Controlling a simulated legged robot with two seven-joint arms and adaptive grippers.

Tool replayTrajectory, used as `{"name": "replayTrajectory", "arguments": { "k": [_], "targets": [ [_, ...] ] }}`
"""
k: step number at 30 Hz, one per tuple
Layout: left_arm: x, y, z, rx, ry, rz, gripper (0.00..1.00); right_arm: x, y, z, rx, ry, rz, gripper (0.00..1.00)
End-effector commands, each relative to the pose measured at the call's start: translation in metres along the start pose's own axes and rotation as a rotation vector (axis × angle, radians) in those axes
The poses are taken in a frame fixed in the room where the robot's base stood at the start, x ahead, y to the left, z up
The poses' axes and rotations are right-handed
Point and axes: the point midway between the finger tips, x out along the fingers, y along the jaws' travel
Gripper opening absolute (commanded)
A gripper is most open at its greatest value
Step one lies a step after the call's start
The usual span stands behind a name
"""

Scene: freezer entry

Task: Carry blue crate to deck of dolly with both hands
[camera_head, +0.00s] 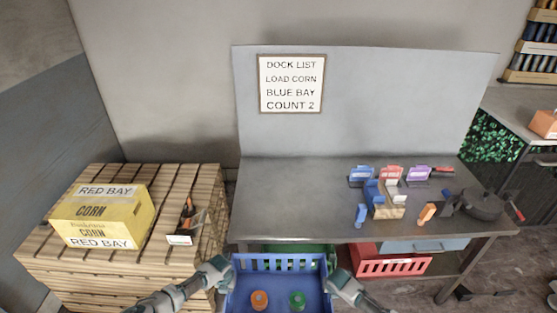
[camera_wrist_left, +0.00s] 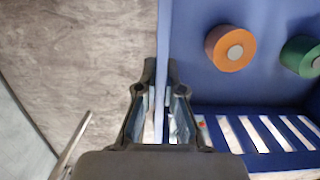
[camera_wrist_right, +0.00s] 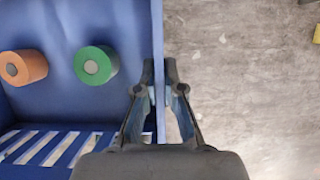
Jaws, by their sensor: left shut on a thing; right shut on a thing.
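The blue crate (camera_head: 279,263) is at the bottom middle of the head view, in front of the metal table. An orange roll (camera_head: 260,300) and a green roll (camera_head: 297,299) are inside it. My left gripper (camera_wrist_left: 160,85) is shut on the crate's left wall. My right gripper (camera_wrist_right: 159,85) is shut on the crate's right wall. In both wrist views, bare floor shows beyond the gripped wall. In the head view, my arms reach the crate's two sides, and its near part is cut off by the picture's edge. I cannot make out the dolly in any view.
A metal table (camera_head: 290,200) with a tall back panel stands ahead, holding small coloured items and a dark pan (camera_head: 482,206). A red crate (camera_head: 392,264) is under it. Wooden pallets (camera_head: 120,265) at left bear a yellow corn box (camera_head: 102,214). A dock list sign (camera_head: 291,84) hangs behind.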

Motion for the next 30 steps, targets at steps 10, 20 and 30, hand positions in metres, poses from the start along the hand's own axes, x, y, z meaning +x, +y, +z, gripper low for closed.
{"name": "replayTrajectory", "arguments": {
  "k": [10,20,30],
  "targets": [
    [-0.005,0.002,0.012,-0.003,-0.002,0.002,0.00,-0.003,-0.002,0.014,0.001,-0.003,-0.004,0.00],
    [-0.011,0.003,0.015,-0.003,0.000,0.003,0.00,-0.007,-0.002,0.017,0.000,-0.001,-0.004,0.00],
    [-0.013,0.003,-0.002,-0.001,0.001,0.002,0.00,-0.013,-0.003,0.001,0.000,-0.001,-0.004,0.00]
  ]
}}
